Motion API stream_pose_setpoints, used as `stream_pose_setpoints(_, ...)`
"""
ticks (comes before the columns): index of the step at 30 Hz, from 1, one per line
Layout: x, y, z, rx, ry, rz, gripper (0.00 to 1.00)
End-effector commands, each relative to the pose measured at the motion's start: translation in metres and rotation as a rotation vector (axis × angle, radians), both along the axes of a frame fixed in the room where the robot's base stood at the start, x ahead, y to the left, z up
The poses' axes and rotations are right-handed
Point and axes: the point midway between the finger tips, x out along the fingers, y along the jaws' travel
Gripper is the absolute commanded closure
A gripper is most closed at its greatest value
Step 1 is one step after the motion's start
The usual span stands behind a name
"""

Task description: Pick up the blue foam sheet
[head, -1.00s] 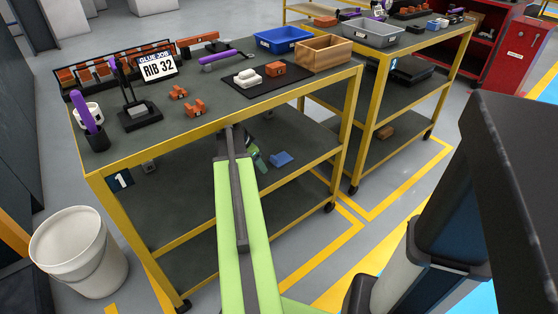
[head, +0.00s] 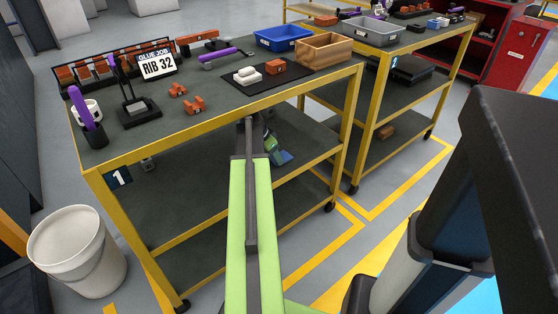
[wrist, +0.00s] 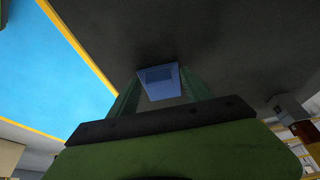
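The blue foam sheet (head: 282,158) lies on the middle shelf (head: 190,176) of cart 1, close to the front edge, partly covered by my gripper in the head view. My gripper (head: 274,146) reaches in under the cart's top at that sheet. In the wrist view the blue foam sheet (wrist: 157,91) shows straight ahead, with a darker rectangle on its face. The two dark green fingers of my gripper (wrist: 160,98) stand apart on either side of it. I cannot tell whether they touch it.
The cart's worktop (head: 215,110) hangs over the shelf and holds a blue tray (head: 284,38), a wooden box (head: 325,50) and copper-coloured parts. A yellow leg (head: 350,125) stands right of my arm. A white bucket (head: 78,250) is on the floor at left.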

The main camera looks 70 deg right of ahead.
Motion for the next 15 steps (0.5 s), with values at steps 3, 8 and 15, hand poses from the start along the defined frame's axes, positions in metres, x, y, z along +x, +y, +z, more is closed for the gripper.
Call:
stream_pose_setpoints(3,-0.0001,0.0000,0.0002,0.000,0.000,0.000,0.60)
stream_pose_setpoints(8,-0.0002,0.0000,0.0002,0.000,0.000,-0.001,0.81)
stream_pose_setpoints(15,-0.0005,-0.0001,0.0002,0.000,0.000,-0.001,1.00)
